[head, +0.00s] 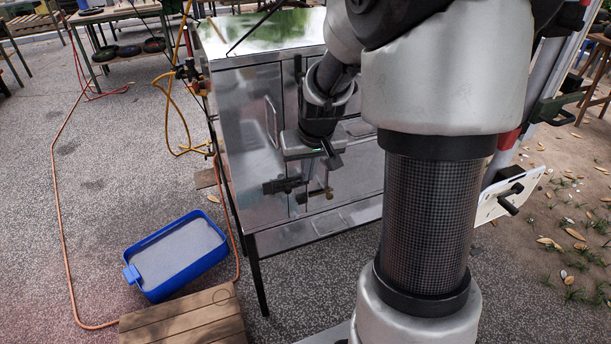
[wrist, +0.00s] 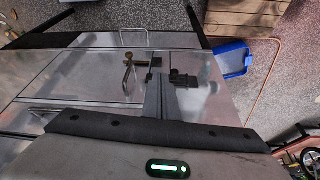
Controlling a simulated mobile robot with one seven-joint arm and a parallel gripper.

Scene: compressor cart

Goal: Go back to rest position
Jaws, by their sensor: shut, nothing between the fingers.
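My gripper (head: 334,162) hangs in front of the metal compressor cart (head: 245,110), near the middle of its front in the head view. Its fingers are together, with nothing held between them. My arm covers much of the cart's right side. In the wrist view, the grey gripper body with a green light fills the bottom, and the cart's panels (wrist: 85,75) spread beyond it. A black latch-like fitting (wrist: 185,80) and a clamp-like handle (wrist: 128,76) show on the cart there. I cannot tell whether the fingers touch the cart.
A blue bin (head: 178,255) stands on the ground left of the cart, behind a wooden platform (head: 185,318). An orange hose (head: 62,215) runs along the left ground. A white panel with a black handle (head: 508,196) is at right. Open paving lies left.

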